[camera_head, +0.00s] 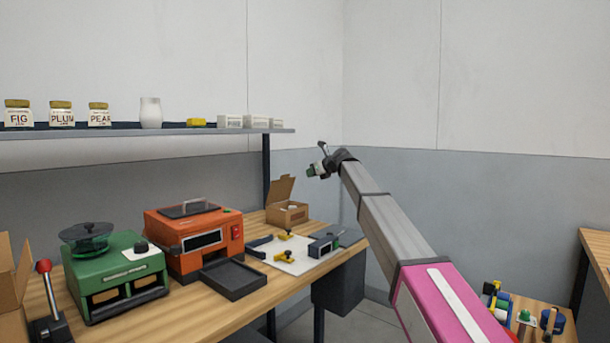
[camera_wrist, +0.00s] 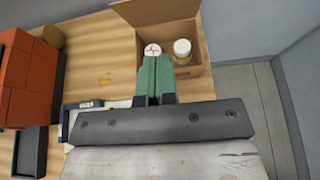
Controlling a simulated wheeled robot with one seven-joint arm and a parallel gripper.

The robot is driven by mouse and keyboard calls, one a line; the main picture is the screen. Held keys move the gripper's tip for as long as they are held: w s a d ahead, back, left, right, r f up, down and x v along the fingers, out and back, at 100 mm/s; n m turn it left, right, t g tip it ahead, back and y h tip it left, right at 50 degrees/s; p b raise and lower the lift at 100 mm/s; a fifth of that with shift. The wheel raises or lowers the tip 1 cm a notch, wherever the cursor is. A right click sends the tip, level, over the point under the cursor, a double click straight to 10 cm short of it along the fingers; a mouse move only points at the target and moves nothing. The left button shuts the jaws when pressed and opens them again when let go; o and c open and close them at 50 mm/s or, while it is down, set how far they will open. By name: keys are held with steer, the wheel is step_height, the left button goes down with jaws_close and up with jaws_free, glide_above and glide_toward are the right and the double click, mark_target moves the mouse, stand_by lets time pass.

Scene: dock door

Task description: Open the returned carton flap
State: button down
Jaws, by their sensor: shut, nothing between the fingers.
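A small brown carton (camera_head: 287,216) stands at the far right end of the workbench, with a flap (camera_head: 281,189) standing up at its left. In the wrist view the same carton (camera_wrist: 194,77) is open at the top, its flap (camera_wrist: 150,12) raised. A jar (camera_wrist: 183,49) with a pale lid stands inside. My gripper (camera_head: 317,171) is up and to the right of the carton in the head view. In the wrist view its green fingers (camera_wrist: 154,62) are together, pointing over the carton's opening. A white round shape shows at their tips; I cannot tell what it is. Contact is unclear.
An orange machine (camera_head: 193,236) and a green machine (camera_head: 112,274) stand left of the carton. A white mat (camera_head: 293,263) with yellow parts lies in front. Another carton (camera_head: 12,290) is cut off at the left edge. A shelf (camera_head: 200,131) with jars hangs above.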

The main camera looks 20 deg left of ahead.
glide_toward(286, 177)
step_height(286, 177, down, 4)
steer(key=a, duration=0.2)
steer(key=w+a, duration=0.1)
steer(key=w+a+r, duration=0.1)
steer(key=a, duration=0.1)
steer(key=shift+r, duration=0.15)
steer(key=shift+w+a+r, duration=0.1)
steer(key=shift+a+r, duration=0.05)
steer(key=shift+a, duration=0.1)
